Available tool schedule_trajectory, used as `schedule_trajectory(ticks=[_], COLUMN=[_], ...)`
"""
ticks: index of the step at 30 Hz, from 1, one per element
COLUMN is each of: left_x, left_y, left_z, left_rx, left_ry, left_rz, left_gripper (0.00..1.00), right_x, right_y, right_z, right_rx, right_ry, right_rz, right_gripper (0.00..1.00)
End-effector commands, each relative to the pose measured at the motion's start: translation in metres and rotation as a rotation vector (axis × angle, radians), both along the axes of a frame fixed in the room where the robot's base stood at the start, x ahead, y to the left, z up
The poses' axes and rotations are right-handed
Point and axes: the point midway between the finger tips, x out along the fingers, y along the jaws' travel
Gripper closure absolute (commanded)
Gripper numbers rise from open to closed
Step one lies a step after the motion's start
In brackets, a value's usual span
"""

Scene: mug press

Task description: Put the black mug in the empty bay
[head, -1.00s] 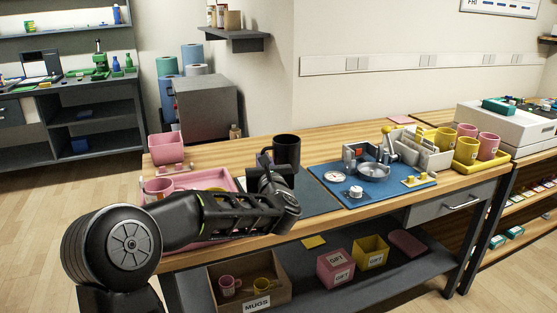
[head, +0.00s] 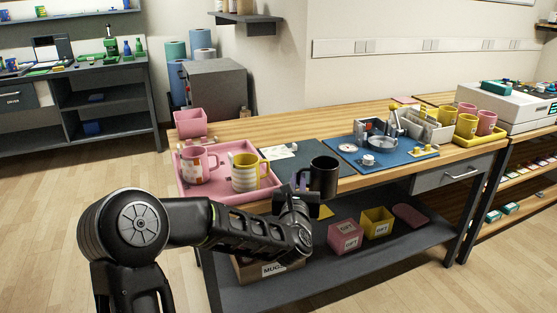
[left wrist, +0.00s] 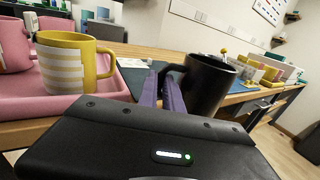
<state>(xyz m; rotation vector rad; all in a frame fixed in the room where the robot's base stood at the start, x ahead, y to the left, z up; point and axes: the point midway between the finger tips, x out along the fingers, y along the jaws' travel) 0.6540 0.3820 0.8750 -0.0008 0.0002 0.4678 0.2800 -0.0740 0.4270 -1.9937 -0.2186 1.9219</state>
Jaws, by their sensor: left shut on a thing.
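The black mug (head: 323,178) is upright, held at the front edge of the bench. My left gripper (head: 300,181) is shut on its handle, on the mug's left side. In the left wrist view the purple fingers (left wrist: 165,88) close around the handle of the black mug (left wrist: 211,86). A pink tray (head: 228,198) is left of the mug. It holds a white and pink patterned mug (head: 197,165) and a yellow and white striped mug (head: 244,173). I cannot make out a marked empty bay. My right gripper is not in view.
A dark grey mat (head: 310,153) with a white card (head: 280,151) lies behind the mug. A blue mat (head: 400,157) with press parts is to its right. A pink bin (head: 190,123) stands behind the tray. A yellow tray (head: 480,137) of mugs is at the far right.

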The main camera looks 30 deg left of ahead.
Motion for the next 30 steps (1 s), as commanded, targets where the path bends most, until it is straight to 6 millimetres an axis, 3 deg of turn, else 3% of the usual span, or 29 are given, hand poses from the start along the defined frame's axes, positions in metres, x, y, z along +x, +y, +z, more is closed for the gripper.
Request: schedule_trajectory(ticks=[5,9,12,15,19,30], left_x=[-0.005,-0.021,-0.033,-0.042,-0.047,-0.047], left_y=[-0.060,-0.122,-0.154,-0.174,-0.184,-0.184], left_z=[-0.052,-0.096,-0.117,-0.129,-0.135,-0.135], left_rx=[-0.005,-0.009,-0.007,-0.004,0.000,0.001], left_ry=[0.005,0.005,0.001,-0.001,-0.004,-0.004], left_rz=[-0.161,-0.318,-0.399,-0.446,-0.469,-0.469], left_gripper=[1.00,1.00,1.00,1.00,1.00,1.00], right_x=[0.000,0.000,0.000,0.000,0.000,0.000], right_y=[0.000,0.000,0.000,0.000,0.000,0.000], right_z=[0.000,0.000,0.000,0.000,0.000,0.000], right_rx=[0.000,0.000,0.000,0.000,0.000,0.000], right_ry=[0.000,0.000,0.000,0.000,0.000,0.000], right_rz=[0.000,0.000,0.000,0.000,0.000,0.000], right_gripper=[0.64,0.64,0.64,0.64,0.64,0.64])
